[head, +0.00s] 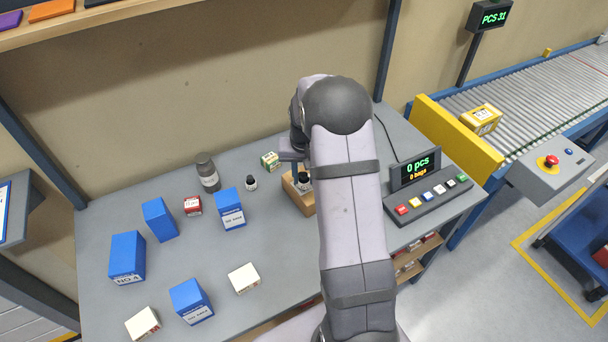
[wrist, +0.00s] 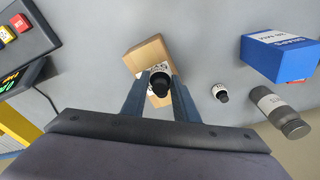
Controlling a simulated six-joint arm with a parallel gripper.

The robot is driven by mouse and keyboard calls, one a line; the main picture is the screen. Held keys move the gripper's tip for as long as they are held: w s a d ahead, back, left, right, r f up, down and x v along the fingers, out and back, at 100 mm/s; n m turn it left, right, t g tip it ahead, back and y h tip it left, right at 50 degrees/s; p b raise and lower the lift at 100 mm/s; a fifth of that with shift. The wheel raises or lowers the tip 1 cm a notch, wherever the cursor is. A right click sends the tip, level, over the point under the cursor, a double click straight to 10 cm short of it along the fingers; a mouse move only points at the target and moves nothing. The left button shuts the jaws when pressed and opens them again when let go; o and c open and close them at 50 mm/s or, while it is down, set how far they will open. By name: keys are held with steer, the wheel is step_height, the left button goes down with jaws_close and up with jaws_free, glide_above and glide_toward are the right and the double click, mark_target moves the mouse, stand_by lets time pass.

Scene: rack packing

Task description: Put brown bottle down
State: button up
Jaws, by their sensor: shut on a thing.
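My gripper (wrist: 158,88) is shut on a small bottle (wrist: 160,82) with a black cap and a white label, seen from above between the two fingers in the wrist view. This bottle also shows in the head view (head: 304,183). Little of its body shows, so I cannot confirm that it is brown. I cannot tell whether the bottle touches the block. My arm hides part of the block in the head view.
A small black-capped bottle (head: 251,183), a large grey bottle (head: 207,172) and a green box (head: 270,161) stand left of the block. Blue boxes (head: 230,209), a red box (head: 193,205) and white boxes (head: 244,278) are spread further left. A button panel (head: 428,200) stands right.

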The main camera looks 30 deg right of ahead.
mark_target(304, 183)
steer(key=shift+f+b, duration=0.35)
steer(key=shift+f, duration=0.25)
steer(key=o, duration=1.1)
steer(key=shift+r, duration=0.1)
steer(key=shift+r+p, duration=0.5)
steer(key=shift+r, duration=0.15)
steer(key=r+b, duration=0.1)
steer(key=r, duration=0.3)
steer(key=s+r+b, duration=0.1)
steer(key=r, duration=0.2)
steer(key=r+b, duration=0.1)
steer(key=r, duration=0.3)
steer(key=shift+s+a+r, duration=0.15)
steer(key=shift+a+r, duration=0.2)
steer(key=s+a+f+n, duration=0.2)
steer(key=s+a, duration=0.3)
steer(key=s, duration=0.2)
steer(key=s+a+f+n, duration=0.2)
steer(key=s+a, duration=0.3)
steer(key=s, duration=0.3)
steer(key=s+a+f+n+g, duration=0.1)
steer(key=s+a+f, duration=0.2)
steer(key=s+a, duration=0.2)
steer(key=shift+s+a+f+n+y, duration=0.1)
steer(key=shift+s+f+n+y, duration=0.1)
steer(key=shift+s, duration=0.45)
steer(key=shift+s+a+f+n+y, duration=0.1)
steer(key=shift+s+f+n, duration=0.1)
steer(key=shift+s, duration=0.4)
